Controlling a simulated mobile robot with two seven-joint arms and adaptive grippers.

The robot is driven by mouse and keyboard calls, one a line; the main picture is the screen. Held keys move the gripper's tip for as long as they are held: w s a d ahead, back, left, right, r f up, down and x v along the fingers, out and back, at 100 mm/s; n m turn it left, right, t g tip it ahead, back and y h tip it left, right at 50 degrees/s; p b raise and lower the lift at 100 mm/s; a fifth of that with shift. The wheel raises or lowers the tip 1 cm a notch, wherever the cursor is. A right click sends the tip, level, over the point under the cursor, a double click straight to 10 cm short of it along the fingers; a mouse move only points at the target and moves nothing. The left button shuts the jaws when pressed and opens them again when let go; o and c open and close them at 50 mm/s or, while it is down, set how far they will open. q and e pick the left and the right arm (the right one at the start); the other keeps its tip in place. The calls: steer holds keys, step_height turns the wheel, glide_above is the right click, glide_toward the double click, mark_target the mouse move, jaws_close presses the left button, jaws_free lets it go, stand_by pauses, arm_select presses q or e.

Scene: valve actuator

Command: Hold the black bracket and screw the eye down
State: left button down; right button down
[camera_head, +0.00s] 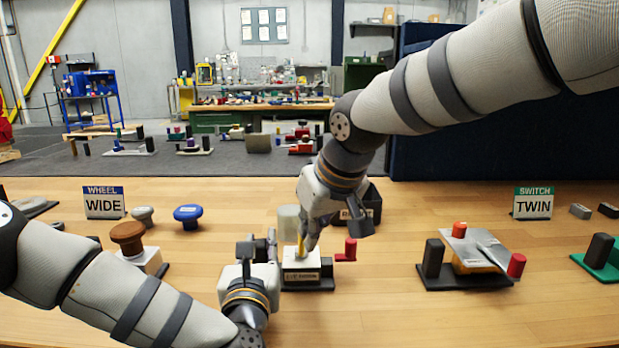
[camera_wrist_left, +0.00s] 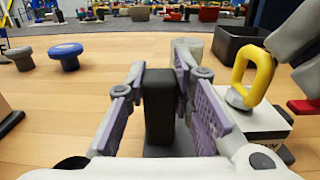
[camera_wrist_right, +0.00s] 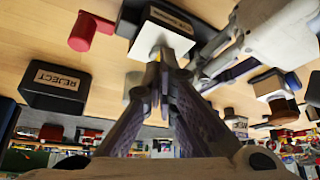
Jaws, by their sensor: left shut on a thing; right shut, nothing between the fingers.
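The black bracket (camera_wrist_left: 160,105) is an upright black post beside a white block (camera_head: 300,264) on a dark base. My left gripper (camera_head: 262,248) is shut on the post; in the left wrist view its purple-padded fingers (camera_wrist_left: 182,100) stand on both sides of it. The yellow eye (camera_wrist_left: 252,78) stands upright on a grey collar on top of the white block. In the head view the eye (camera_head: 301,243) is a thin strip. My right gripper (camera_head: 308,240) is shut, its tips at the eye. It also shows in the right wrist view (camera_wrist_right: 163,68). I cannot tell whether the tips pass into the ring.
A red handle (camera_head: 347,250) sticks out right of the white block. A black reject bin (camera_wrist_right: 55,88) stands behind it, near a pale cylinder (camera_head: 288,222). A fixture with a tilted grey plate (camera_head: 478,247) stands right. A brown knob (camera_head: 127,236) and blue knob (camera_head: 188,215) stand left.

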steer(key=shift+s+a+f, duration=0.15)
steer(key=shift+a+f, duration=0.05)
steer(key=shift+a, duration=0.15)
steer(key=shift+a, duration=0.2)
steer(key=shift+s, duration=0.1)
step_height(320, 180, up, 6)
steer(key=shift+s+d, duration=0.15)
steer(key=shift+s, duration=0.1)
stand_by(0.5)
steer(key=shift+r, duration=0.1)
step_height(320, 180, down, 6)
steer(key=w+d, duration=0.1)
steer(key=d, duration=0.1)
steer(key=shift+d, duration=0.35)
